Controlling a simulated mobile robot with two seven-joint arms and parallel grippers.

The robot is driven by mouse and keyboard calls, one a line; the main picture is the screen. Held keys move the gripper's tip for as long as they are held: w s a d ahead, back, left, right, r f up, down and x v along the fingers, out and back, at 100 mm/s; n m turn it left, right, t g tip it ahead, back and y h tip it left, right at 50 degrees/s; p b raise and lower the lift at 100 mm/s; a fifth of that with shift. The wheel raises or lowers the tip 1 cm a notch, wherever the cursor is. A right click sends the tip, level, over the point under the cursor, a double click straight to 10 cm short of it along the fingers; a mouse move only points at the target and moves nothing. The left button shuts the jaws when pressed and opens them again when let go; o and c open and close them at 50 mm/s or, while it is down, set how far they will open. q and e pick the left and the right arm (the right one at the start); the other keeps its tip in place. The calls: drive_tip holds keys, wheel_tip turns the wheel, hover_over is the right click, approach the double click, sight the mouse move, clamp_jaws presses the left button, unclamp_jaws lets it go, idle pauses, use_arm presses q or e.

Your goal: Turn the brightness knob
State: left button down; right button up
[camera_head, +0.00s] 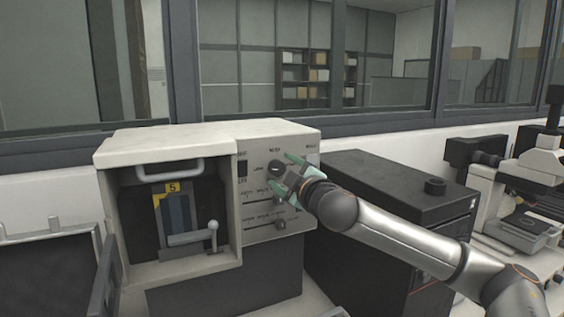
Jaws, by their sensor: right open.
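The mounting press (125,150) is a pale box at the left centre, with a control panel on the right of its front. A dark round knob (276,167) sits high on the panel, and a smaller knob (281,224) sits low on it. I cannot read which label says brightness. My right gripper (283,172) is open, its green-tipped fingers in front of the panel by the upper knob. Whether the fingers touch the knob I cannot tell. The gripper hides the middle of the panel. My left gripper is not in view.
A black box (365,175) with a small round cap stands right of the press, behind and below my right arm. A white microscope (530,190) stands at the far right. A dark tray (40,270) lies at the lower left. Windows rise behind.

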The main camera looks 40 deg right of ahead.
drive_tip(key=shift+w, duration=0.35)
clamp_jaws()
idle(0.5)
